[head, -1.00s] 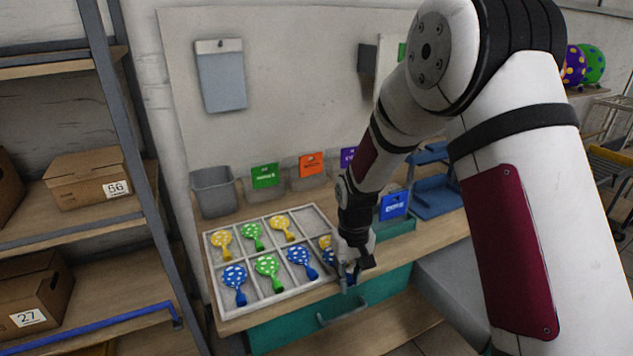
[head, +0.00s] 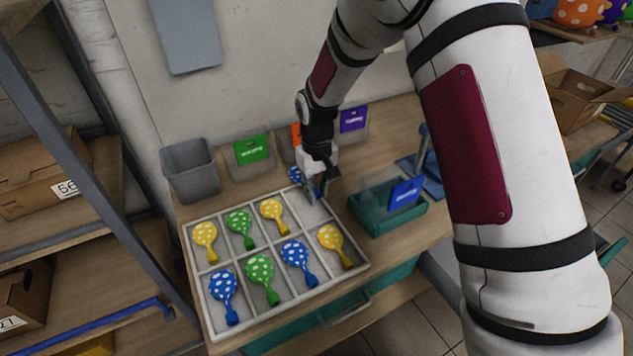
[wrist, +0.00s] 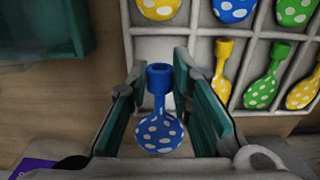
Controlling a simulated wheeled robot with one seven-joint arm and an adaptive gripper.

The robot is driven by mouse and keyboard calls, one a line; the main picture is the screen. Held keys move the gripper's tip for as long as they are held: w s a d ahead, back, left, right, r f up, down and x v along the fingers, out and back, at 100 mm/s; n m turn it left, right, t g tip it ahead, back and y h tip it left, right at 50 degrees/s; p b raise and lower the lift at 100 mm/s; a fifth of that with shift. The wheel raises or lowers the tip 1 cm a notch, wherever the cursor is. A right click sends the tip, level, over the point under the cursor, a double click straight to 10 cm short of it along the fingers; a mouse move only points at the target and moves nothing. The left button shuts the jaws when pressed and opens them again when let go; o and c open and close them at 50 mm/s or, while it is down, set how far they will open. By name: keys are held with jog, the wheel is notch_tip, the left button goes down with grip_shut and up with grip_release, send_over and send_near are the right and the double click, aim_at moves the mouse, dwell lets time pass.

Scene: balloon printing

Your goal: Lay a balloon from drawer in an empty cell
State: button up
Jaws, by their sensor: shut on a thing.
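A white tray (head: 290,306) with a grid of cells lies on the wooden bench. Yellow, green and blue dotted balloons each fill a cell, except the back right cell (head: 318,216), which looks bare. My gripper (head: 317,194) is over that back right cell. It is shut on a blue balloon with white dots (head: 294,174). In the wrist view the held blue balloon (wrist: 159,131) lies between the teal finger pads, its neck toward the tray's middle. Whether it touches the cell floor is hard to tell.
A teal bin (head: 385,219) with a blue label stands right of the tray. A grey bin (head: 190,174) and labelled bins, green (head: 252,150) and purple (head: 353,119), stand behind it. A metal shelf with boxes is at left.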

aim_at(317, 221)
jog(key=shift+f+b, duration=0.9)
jog(key=shift+f, duration=3.4)
jog(key=shift+s+f, duration=0.1)
jog(key=o, duration=0.8)
jog(key=shift+f, duration=0.1)
jog(key=shift+r, duration=0.2)
jog(key=shift+r+p, duration=0.95)
jog(key=shift+r, duration=4)
